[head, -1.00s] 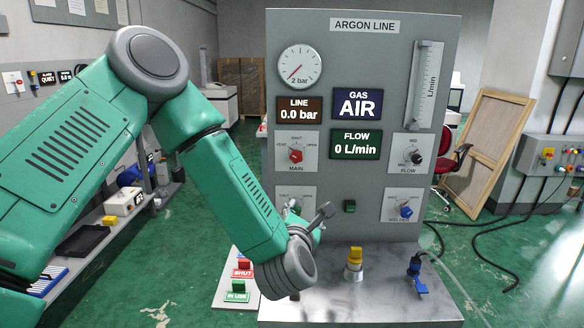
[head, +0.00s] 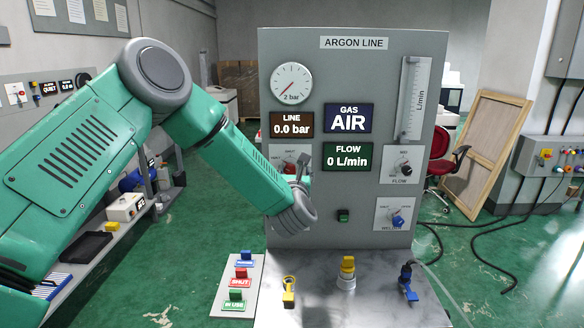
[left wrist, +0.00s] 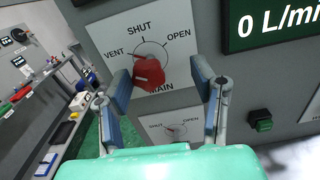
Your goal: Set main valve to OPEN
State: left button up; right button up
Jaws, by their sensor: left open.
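The main valve is a red knob (left wrist: 148,74) on a white plate (left wrist: 112,30) marked VENT, SHUT and OPEN. In the head view the red knob (head: 289,168) is partly covered by my left gripper (head: 303,167). In the left wrist view my left gripper (left wrist: 161,82) is open, with one finger on each side of the knob in the picture. The knob appears closer to the left finger; I cannot tell whether they touch. I cannot clearly read the knob's setting. My right gripper is out of view.
The grey panel (head: 390,45) shows LINE 0.0 bar (head: 292,125), GAS AIR (head: 348,118) and FLOW 0 L/min (head: 347,156). A flow knob (head: 406,170) and blue welder knob (head: 397,221) are at right. Yellow (head: 347,268) and blue (head: 408,282) valves stand on the bench below.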

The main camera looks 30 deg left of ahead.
aim_at(290, 172)
pick_arm(q)
jog(key=shift+w+r, duration=0.2)
jog(key=shift+w, duration=0.2)
jog(key=a, duration=0.1)
jog(key=a+f, duration=0.1)
jog(key=a, duration=0.2)
jog(key=shift+w+f, duration=0.25)
jog(key=shift+w, duration=0.1)
jog(key=c, duration=1.1)
jog(key=shift+w+d+f, duration=0.1)
jog(key=shift+w+d, duration=0.1)
jog(key=shift+d, duration=0.1)
grip_shut()
jog(key=shift+d, duration=0.65)
jog(key=shift+a, duration=0.35)
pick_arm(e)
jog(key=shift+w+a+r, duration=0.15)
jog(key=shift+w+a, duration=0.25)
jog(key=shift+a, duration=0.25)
